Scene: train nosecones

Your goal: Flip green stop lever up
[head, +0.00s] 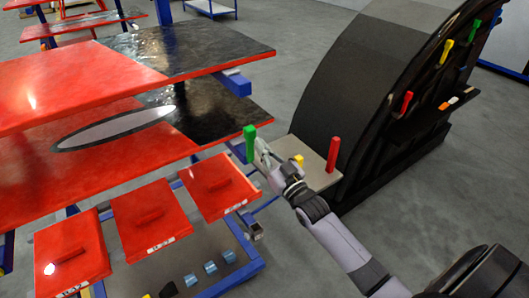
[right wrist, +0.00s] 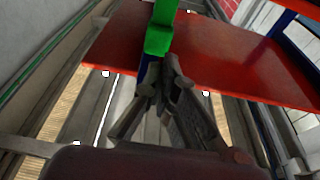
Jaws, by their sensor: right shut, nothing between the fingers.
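The green stop lever (head: 250,143) stands roughly upright at the left end of a light grey plate (head: 313,172) in the head view. My right gripper (head: 262,156) is just to the right of the lever, close to it. In the right wrist view the green lever (right wrist: 160,38) rises just beyond the shut fingertips (right wrist: 164,80). The fingers hold nothing. Whether they touch the lever I cannot tell. The lever's lower end is partly hidden by the fingers in the wrist view. My left gripper is not in view.
A red lever (head: 333,154) and a small yellow piece (head: 298,160) are on the same plate. A large dark curved nosecone (head: 375,80) stands behind at the right. A rack with red panels (head: 80,90) and red drawer-like boxes (head: 150,215) fills the left.

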